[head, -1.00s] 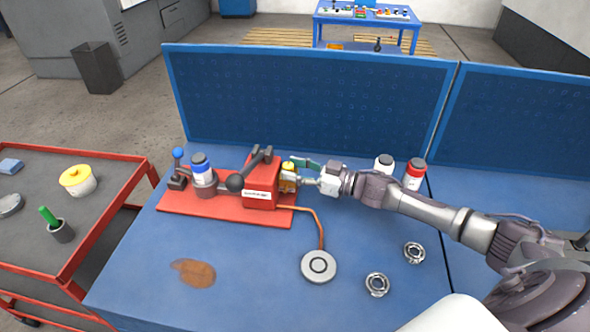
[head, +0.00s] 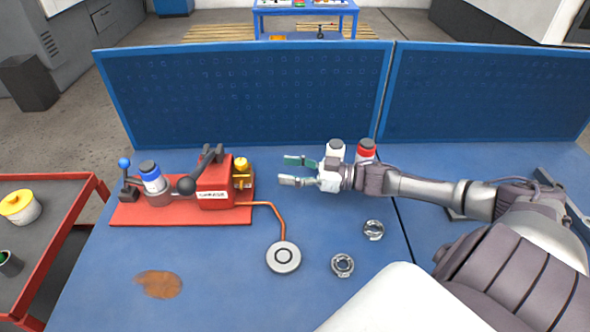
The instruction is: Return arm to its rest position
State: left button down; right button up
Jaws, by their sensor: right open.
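My right gripper (head: 289,171) is open and empty above the blue bench (head: 215,290), its two fingers apart and pointing left. It is to the right of the yellow-topped valve part (head: 242,172) on the red test rig (head: 215,190), with a clear gap between them. My right arm reaches in from the right side over the bench. My left gripper is not in view.
A white bottle (head: 336,149) and a red-banded bottle (head: 366,151) stand just behind my right gripper. Two metal rings (head: 342,265) and a round grey disc (head: 284,257) lie in front. A blue perforated panel (head: 250,95) borders the back. A red cart (head: 75,215) is at left.

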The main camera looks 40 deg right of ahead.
jog(key=shift+s+d, duration=0.4)
jog(key=shift+s, duration=0.05)
dwell(0.3)
